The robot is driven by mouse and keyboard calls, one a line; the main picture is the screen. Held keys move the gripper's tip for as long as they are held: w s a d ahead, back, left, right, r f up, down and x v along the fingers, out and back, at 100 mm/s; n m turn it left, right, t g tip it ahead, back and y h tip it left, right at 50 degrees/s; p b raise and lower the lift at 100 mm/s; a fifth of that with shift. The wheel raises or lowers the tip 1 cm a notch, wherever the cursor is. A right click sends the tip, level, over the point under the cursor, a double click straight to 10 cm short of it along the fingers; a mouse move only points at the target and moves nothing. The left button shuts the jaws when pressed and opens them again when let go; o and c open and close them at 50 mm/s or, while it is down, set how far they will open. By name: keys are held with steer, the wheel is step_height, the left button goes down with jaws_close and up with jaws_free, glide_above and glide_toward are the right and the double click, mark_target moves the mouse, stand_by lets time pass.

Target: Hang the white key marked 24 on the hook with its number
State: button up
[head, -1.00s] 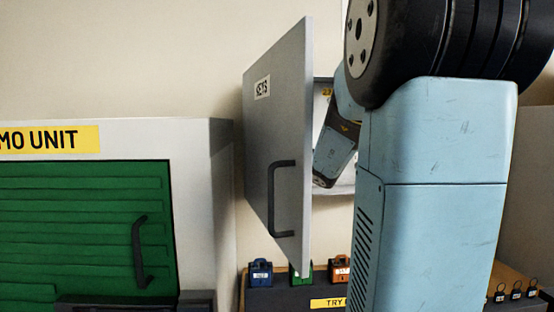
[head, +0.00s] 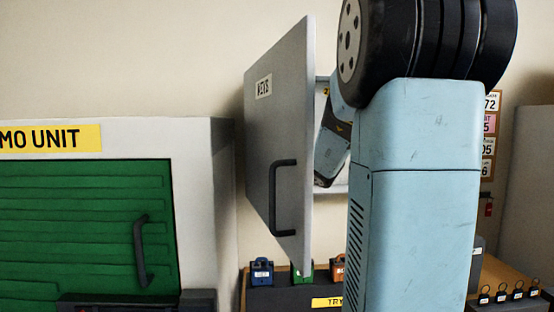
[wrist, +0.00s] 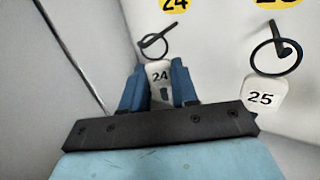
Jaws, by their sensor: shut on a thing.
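In the wrist view, my gripper (wrist: 158,88) is shut on the white key marked 24 (wrist: 159,71), with a blue finger on each side of it. A hook (wrist: 155,40) sticks out from the cabinet's white back panel, just beyond the key's top end. The yellow label 24 (wrist: 174,4) is above that hook. The key is right below the hook in the picture; I cannot tell whether it touches it. In the head view, my arm hides the gripper and the key.
The key cabinet's grey door (head: 280,130) stands open at the left. Several padlocks, including a blue one (head: 262,271), are below the cabinet.

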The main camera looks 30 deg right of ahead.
stand_by(0.3)
steer(key=o, duration=0.9)
steer(key=shift+s+d, duration=0.3)
steer(key=shift+s, duration=2)
steer(key=shift+s+d, duration=0.25)
steer(key=shift+s, duration=2)
steer(key=shift+s+d, duration=0.3)
steer(key=shift+s, duration=2)
